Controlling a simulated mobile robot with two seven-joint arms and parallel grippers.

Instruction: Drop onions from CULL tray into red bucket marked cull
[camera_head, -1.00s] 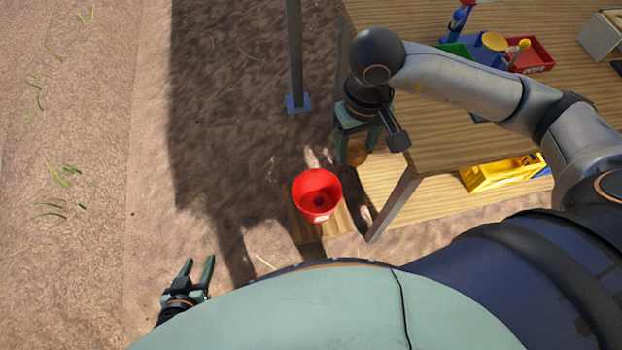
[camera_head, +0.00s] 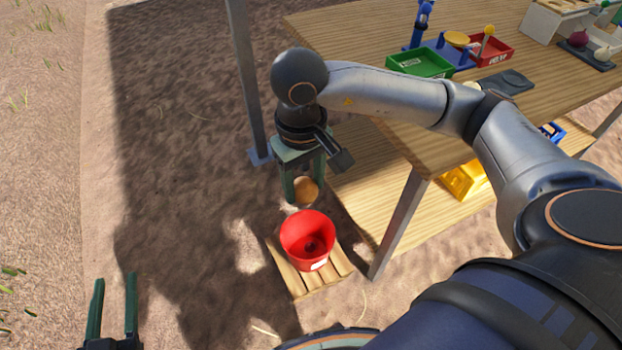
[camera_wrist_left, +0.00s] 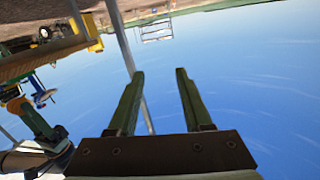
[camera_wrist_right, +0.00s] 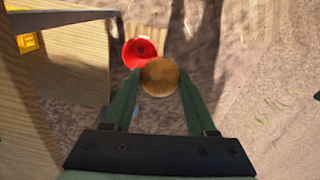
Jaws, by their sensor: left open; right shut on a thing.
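My right gripper (camera_head: 304,190) is shut on a golden-brown onion (camera_head: 306,190), which also shows between its fingers in the right wrist view (camera_wrist_right: 160,76). It holds the onion above and just behind the red bucket (camera_head: 291,255) in the head view. The bucket stands upright on a small wooden pallet (camera_head: 290,281) on the ground, with something dark and round on its inside bottom. In the right wrist view the bucket (camera_wrist_right: 138,53) lies just beyond the onion, to its left. My left gripper (camera_head: 114,305) is open and empty at the lower left. A red tray (camera_head: 498,50) and a green tray (camera_head: 420,64) are on the table.
The wooden table (camera_head: 360,45) stands to the right, with a lower shelf holding a yellow crate (camera_head: 464,181). A table leg (camera_head: 397,225) stands right of the bucket and a metal post (camera_head: 245,80) behind it. The ground to the left is clear.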

